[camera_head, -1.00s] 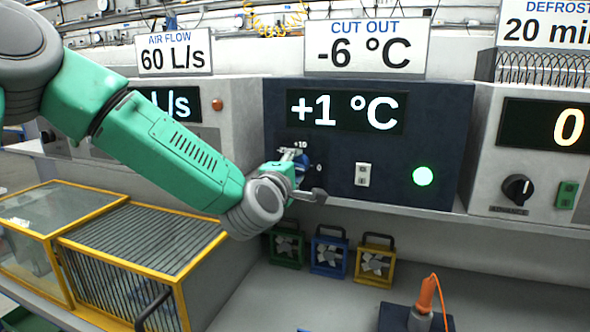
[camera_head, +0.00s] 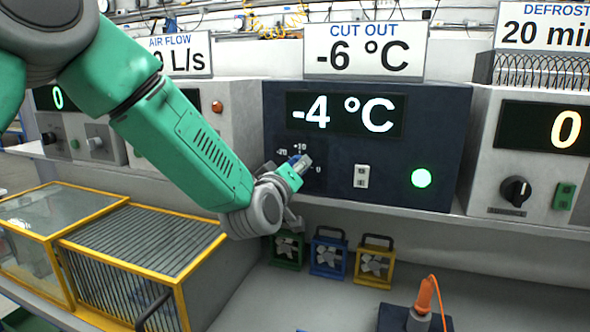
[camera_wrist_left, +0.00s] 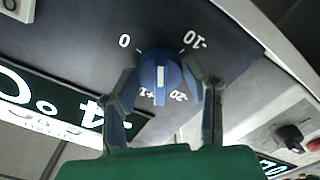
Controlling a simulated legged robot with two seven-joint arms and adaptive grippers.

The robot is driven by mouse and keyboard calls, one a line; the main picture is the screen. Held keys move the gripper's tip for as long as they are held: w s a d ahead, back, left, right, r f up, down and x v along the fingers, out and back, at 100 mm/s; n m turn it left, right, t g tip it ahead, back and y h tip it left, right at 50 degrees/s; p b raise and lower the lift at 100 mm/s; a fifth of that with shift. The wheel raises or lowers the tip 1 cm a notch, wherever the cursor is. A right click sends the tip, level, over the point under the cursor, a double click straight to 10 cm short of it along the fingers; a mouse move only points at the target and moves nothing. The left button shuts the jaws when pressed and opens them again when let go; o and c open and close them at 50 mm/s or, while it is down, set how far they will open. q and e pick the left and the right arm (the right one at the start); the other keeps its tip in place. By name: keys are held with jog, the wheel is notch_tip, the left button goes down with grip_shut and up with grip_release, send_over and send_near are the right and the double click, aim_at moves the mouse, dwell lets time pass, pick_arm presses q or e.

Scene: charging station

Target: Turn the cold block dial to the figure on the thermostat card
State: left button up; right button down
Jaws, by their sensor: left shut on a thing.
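The thermostat card (camera_head: 364,50) reads "CUT OUT -6 °C". It stands on top of the dark blue cold block unit (camera_head: 440,155), whose display (camera_head: 345,115) reads -4 °C. The blue dial (camera_wrist_left: 160,78) with a white pointer mark shows in the left wrist view, with the figures 0, -10, -20 and a partly covered +1 figure around it. My left gripper (camera_wrist_left: 166,86) has a finger on each side of the dial and is shut on it. In the head view this gripper (camera_head: 297,168) hides most of the dial. My right gripper is not in view.
A white switch (camera_head: 361,176) and a lit green lamp (camera_head: 421,178) sit right of the dial. Units with other dials flank the block. Small coloured fans (camera_head: 328,255), a yellow-framed case (camera_head: 150,240) and an orange-handled tool (camera_head: 426,297) are on the bench below.

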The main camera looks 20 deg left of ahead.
pick_arm(q)
jog(key=shift+s+d+f+m, duration=0.15)
jog(key=shift+f+m, duration=0.35)
jog(key=shift+m, duration=0.4)
jog(key=o, duration=1.1)
jog(key=shift+r, duration=0.1)
jog(key=shift+r, duration=0.1)
jog(key=s, duration=1.1)
jog(key=shift+s+a, duration=0.3)
